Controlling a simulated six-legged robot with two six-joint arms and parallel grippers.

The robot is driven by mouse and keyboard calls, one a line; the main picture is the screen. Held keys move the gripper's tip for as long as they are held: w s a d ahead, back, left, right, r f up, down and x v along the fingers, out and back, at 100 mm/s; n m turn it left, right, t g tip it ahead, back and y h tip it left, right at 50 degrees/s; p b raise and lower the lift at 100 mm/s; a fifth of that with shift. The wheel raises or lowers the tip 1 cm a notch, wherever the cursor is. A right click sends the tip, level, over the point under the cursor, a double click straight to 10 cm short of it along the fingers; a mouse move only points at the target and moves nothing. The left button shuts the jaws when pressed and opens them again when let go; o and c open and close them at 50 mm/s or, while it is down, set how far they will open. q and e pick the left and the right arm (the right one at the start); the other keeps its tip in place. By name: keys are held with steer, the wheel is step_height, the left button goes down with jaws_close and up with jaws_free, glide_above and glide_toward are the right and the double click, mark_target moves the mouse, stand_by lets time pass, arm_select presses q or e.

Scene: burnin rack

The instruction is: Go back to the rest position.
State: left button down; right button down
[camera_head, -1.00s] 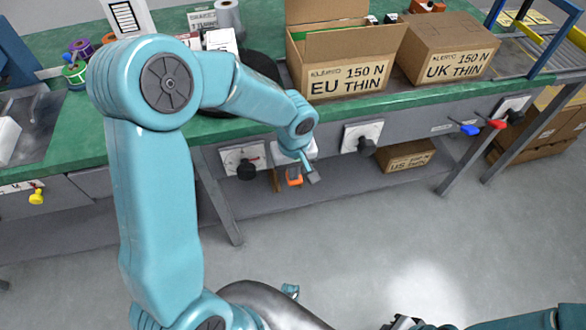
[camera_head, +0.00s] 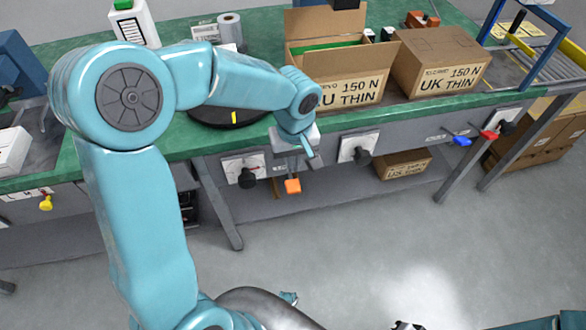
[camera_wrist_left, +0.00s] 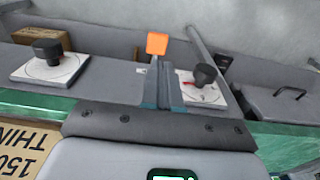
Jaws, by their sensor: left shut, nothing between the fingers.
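The same orange block (camera_head: 293,186) shows below the gripper in the head view, apart from the fingers. My left arm is bent, with its elbow high at the left. My right gripper cannot be made out; only a piece of teal arm shows at the bottom right.
A smaller carton (camera_head: 403,164) sits underneath.

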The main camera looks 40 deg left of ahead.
arm_select(q)
steer(key=r, duration=0.4)
steer(key=shift+s+d, duration=0.15)
steer(key=shift+d, duration=0.05)
steer(key=s+d+f+m+h+p, duration=0.3)
steer(key=d+f+m+p, duration=0.15)
steer(key=d+f, duration=0.6)
steer(key=s+d+f+m+h+p, duration=0.1)
steer(key=s+d+f+m+p, duration=0.2)
steer(key=s+f, duration=0.7)
steer(key=shift+s+d+f, duration=0.25)
steer(key=shift+s+d, duration=0.2)
steer(key=shift+d, duration=0.05)
